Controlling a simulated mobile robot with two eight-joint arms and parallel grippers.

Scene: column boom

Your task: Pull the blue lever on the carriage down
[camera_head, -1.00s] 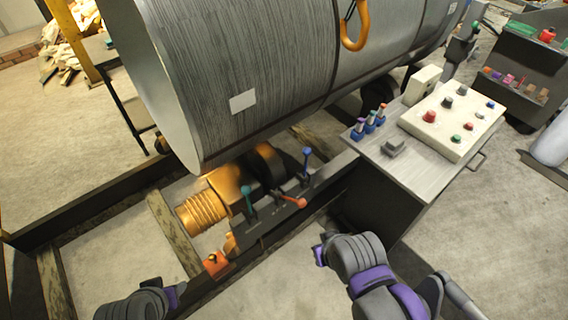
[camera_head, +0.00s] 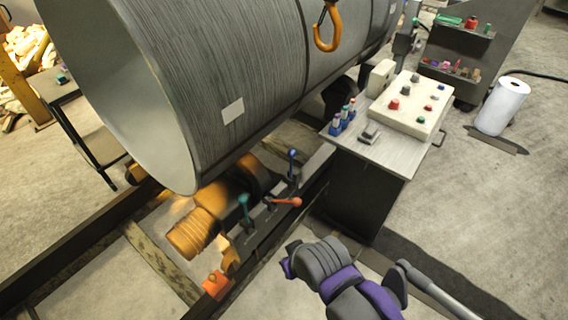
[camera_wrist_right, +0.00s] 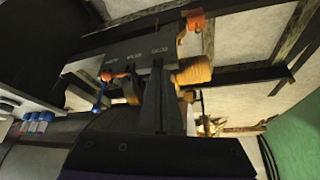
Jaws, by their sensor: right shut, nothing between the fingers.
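On the same carriage an orange-red lever (camera_head: 287,202) lies tilted over to the right, and a teal lever (camera_head: 243,206) stands upright. My right gripper (camera_head: 287,268) is in front of the carriage, below the levers in the picture and apart from them. In the right wrist view its dark fingers (camera_wrist_right: 161,88) are shut and empty. My left gripper is out of view.
A grey console (camera_head: 385,150) with a cream button box (camera_head: 411,104) stands right of the carriage. An orange block (camera_head: 216,285) sits at the carriage's near end. Bare floor lies in front.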

